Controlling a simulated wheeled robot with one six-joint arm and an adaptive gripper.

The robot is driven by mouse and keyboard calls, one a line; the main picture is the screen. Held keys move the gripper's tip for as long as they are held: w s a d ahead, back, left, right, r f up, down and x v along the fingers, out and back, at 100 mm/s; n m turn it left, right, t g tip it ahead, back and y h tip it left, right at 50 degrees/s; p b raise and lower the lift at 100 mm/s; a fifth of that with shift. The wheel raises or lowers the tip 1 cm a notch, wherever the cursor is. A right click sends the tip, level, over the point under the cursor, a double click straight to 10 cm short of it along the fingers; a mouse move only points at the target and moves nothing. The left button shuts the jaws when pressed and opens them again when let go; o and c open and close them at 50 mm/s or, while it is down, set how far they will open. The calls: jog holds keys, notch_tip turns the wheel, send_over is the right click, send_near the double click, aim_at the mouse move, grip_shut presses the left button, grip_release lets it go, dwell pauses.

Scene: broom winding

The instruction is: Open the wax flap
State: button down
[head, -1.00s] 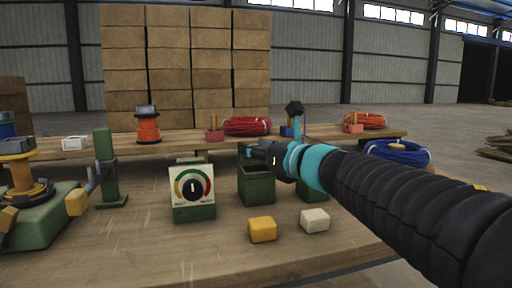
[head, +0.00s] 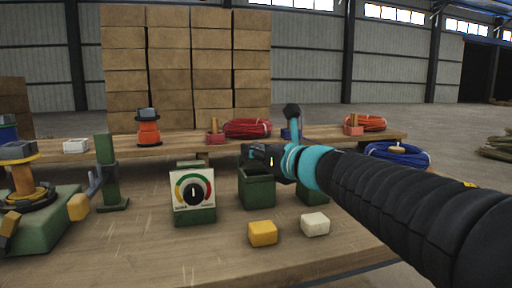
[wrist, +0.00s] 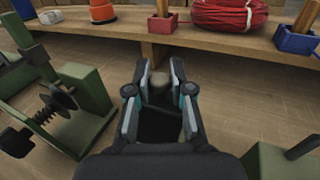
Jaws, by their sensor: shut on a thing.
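The wax box (head: 257,192) is a green, square, open-topped box in the middle of the table. Its dark inside shows under my gripper in the head view. My gripper (head: 248,152) is over the box's upper rear edge, coming from the right. In the wrist view my gripper (wrist: 158,76) is closed around a small rounded grey-brown knob (wrist: 157,88). A dark square area shows between the finger bases, below the knob. The flap itself is mostly hidden by my gripper, so I cannot tell its exact angle.
A dial gauge (head: 193,190) stands left of the box. A yellow block (head: 262,233) and a cream block (head: 315,224) lie in front. A green post (head: 107,165) stands at left. Red coils (head: 247,128) lie on the shelf behind.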

jog(key=shift+w+a+r+m+g+h+p, duration=0.15)
jog(key=shift+r+g+h+p, duration=0.2)
jog(key=shift+p, duration=1.05)
jog(key=shift+w+d+r+m+g+h+p, duration=0.15)
jog(key=shift+r+g+h+p, duration=0.2)
jog(key=shift+p, duration=1)
jog(key=shift+w+a+m+g+h+p, duration=0.2)
jog(key=shift+m+g+h+p, duration=0.15)
jog(key=shift+g+p, duration=0.65)
jog(key=g, duration=0.1)
jog(key=w+m+g+h, duration=0.1)
jog(key=g, duration=0.1)
jog(key=w+g+h, duration=0.1)
jog(key=g, duration=0.1)
jog(key=shift+a+m+h+p, duration=0.25)
jog(key=shift+p, duration=0.1)
jog(key=shift+w+a+f+m+g+h, duration=0.15)
jog(key=shift+w+m+g+h, duration=0.15)
jog(key=shift+g, duration=0.7)
jog(key=shift+w+f+m+g+h, duration=0.15)
jog(key=shift+w+g+h, duration=0.15)
jog(key=shift+g, duration=0.7)
jog(key=shift+w+a+f+m+g+h, duration=0.1)
jog(key=shift+w+m+g+h, duration=0.25)
jog(key=shift+g, duration=0.65)
jog(key=shift+s+g, duration=0.15)
jog(key=shift+g, duration=0.15)
